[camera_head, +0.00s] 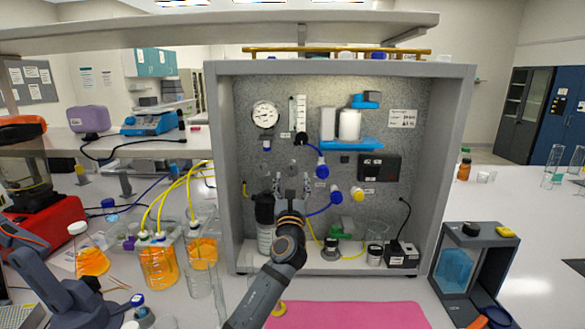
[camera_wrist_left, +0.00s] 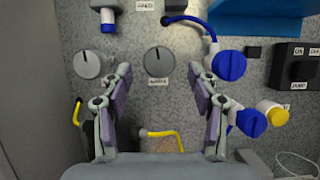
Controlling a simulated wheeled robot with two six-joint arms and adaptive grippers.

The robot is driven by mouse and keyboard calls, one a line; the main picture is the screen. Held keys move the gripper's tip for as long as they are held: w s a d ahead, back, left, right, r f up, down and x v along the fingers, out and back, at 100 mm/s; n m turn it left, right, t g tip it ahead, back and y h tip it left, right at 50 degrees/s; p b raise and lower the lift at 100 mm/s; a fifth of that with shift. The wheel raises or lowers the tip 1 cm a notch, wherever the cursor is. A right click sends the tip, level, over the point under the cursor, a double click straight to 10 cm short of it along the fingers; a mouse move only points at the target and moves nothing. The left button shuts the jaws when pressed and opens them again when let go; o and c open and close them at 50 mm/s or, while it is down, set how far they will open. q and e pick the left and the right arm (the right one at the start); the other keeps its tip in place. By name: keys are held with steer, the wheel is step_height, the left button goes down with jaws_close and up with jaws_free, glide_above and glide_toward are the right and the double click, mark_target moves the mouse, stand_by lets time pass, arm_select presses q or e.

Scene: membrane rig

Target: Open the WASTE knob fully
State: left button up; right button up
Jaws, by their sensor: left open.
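My left gripper (camera_head: 291,184) is open in front of the grey back panel of the rig, and its two fingers also show in the left wrist view (camera_wrist_left: 160,80). A round grey knob (camera_wrist_left: 159,61) sits on the panel between and just beyond the fingertips. Its dark pointer mark points up, and a small label (camera_wrist_left: 158,81) below it may read WASTE, but the print is too small to be sure. A second grey knob (camera_wrist_left: 87,64) lies left of the left finger, also with its mark up. I see no finger contact with either knob. My right gripper is not in view.
A blue knob (camera_wrist_left: 229,66) with a hose sits right of the fingers. Below it are a blue fitting (camera_wrist_left: 251,123) and a yellow-and-white one (camera_wrist_left: 271,113). A yellow tube (camera_wrist_left: 163,134) lies below. The grey cabinet (camera_head: 455,150) has side walls and a pink mat (camera_head: 350,315) in front.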

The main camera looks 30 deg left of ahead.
mark_target(292, 172)
arm_select(q)
steer(key=x, duration=0.4)
steer(key=shift+w+a+r+p, duration=0.15)
steer(key=shift+w+p, duration=0.05)
steer(key=shift+p, duration=0.1)
steer(key=shift+w+a+r, duration=0.15)
steer(key=shift+w, duration=0.2)
steer(key=shift+c, duration=0.6)
steer(key=c, duration=1.1)
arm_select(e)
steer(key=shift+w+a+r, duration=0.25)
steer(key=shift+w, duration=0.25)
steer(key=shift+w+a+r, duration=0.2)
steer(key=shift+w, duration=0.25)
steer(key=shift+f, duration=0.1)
